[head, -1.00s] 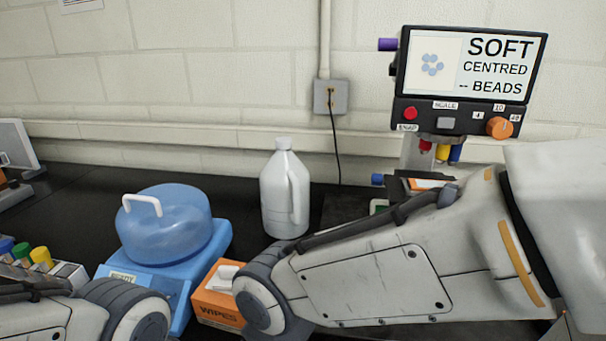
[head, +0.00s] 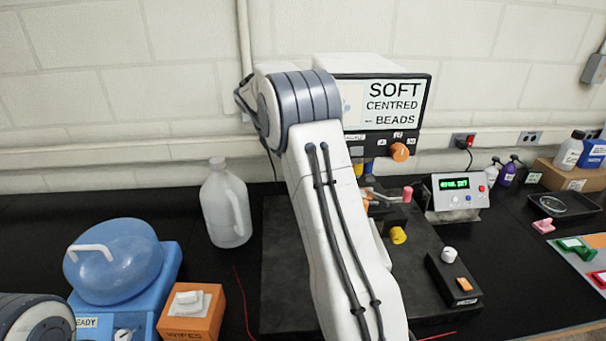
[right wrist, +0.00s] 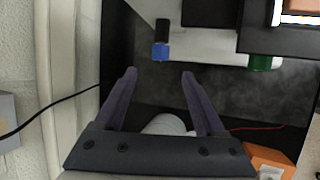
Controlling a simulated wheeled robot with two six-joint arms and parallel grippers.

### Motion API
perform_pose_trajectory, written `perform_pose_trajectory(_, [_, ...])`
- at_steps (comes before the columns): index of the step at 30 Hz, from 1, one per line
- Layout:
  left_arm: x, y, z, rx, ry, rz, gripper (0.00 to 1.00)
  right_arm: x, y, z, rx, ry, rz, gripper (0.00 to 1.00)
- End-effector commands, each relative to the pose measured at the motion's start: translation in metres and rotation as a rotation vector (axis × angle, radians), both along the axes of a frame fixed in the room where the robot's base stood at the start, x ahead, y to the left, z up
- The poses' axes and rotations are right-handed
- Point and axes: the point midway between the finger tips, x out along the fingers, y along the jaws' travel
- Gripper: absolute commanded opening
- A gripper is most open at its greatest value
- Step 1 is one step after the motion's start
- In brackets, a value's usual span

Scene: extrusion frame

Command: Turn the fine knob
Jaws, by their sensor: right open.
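The instrument with the screen reading "SOFT CENTRED BEADS" (head: 393,103) stands behind my right arm in the head view. Its base has a yellow knob (head: 398,235) and a pink knob (head: 407,194) on the right side. In the right wrist view, a blue knob (right wrist: 160,51) and a green knob (right wrist: 262,62) stick out from the instrument. No label shows which is the fine knob. My right gripper (right wrist: 159,76) is open and empty, its fingertips short of the blue knob, which lines up with the gap. My arm hides this gripper in the head view. My left gripper is out of view.
A white jug (head: 226,206), a blue device with a domed lid (head: 167,283) and an orange wipes box (head: 193,322) stand to the left. A small control box (head: 453,278) and a green-display unit (head: 473,198) stand to the right. A black cable (right wrist: 45,115) hangs by the wall.

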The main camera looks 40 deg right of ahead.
Motion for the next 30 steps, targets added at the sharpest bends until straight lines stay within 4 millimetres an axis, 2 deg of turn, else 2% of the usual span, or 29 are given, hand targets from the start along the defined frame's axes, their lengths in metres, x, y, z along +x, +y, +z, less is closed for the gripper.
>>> perform_pose_trajectory(16, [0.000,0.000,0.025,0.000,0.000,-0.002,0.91,0.002,-0.040,-0.077,0.002,0.004,0.002,0.72])
perform_pose_trajectory(21, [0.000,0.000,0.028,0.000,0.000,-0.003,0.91,0.003,-0.046,-0.088,0.001,0.001,0.001,0.72])
perform_pose_trajectory(29, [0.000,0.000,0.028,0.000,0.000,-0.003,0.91,0.003,-0.046,-0.090,0.001,-0.001,0.002,0.72])
perform_pose_trajectory(30, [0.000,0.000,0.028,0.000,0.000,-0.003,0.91,0.003,-0.046,-0.090,0.001,-0.001,0.002,0.68])
